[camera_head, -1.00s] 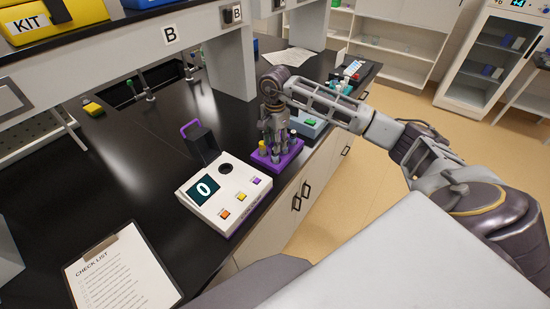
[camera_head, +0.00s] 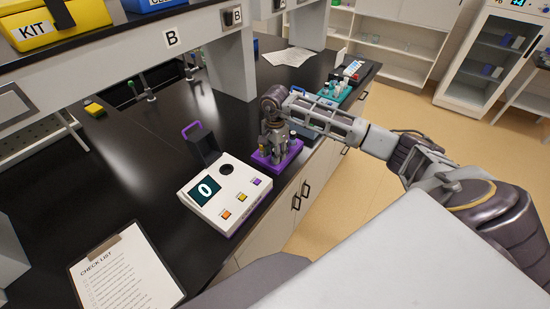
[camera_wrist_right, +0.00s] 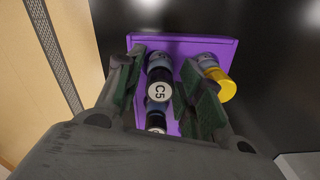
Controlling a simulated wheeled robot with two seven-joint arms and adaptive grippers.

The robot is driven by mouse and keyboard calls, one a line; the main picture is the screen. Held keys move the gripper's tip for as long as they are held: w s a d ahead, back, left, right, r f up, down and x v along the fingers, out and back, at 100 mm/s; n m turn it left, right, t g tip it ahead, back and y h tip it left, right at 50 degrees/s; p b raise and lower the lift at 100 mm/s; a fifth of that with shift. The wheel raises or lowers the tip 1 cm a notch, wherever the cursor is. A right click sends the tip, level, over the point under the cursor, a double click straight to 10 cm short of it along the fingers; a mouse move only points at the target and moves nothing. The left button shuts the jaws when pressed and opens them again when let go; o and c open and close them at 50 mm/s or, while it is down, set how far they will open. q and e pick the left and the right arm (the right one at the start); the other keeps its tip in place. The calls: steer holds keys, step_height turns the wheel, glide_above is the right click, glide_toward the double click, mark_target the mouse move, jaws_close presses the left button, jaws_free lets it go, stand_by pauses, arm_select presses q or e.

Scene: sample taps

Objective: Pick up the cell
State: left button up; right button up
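A purple rack (camera_head: 261,160) stands on the black bench near its front edge, and it also shows in the right wrist view (camera_wrist_right: 170,41). In it are a black-capped cell marked C5 (camera_wrist_right: 159,88), another dark-capped cell (camera_wrist_right: 156,121) and a yellow-capped cell (camera_wrist_right: 221,84). My right gripper (camera_head: 276,150) points down over the rack. In the wrist view its fingers (camera_wrist_right: 160,95) are apart, one on each side of the C5 cell, with visible gaps. The dark-capped cell behind is partly hidden by my gripper's body. My left gripper is not in view.
A white meter (camera_head: 225,192) reading 0, with a round well and an upright dark lid, stands left of the rack. A clipboard checklist (camera_head: 125,275) lies at the front left. A teal rack (camera_head: 333,90) stands farther back. The bench behind the meter is mostly clear.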

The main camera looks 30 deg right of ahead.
steer(key=shift+c, duration=0.4)
steer(key=c, duration=0.5)
steer(key=shift+c, duration=0.2)
steer(key=shift+r+b, duration=1.05)
steer(key=shift+r, duration=3.9)
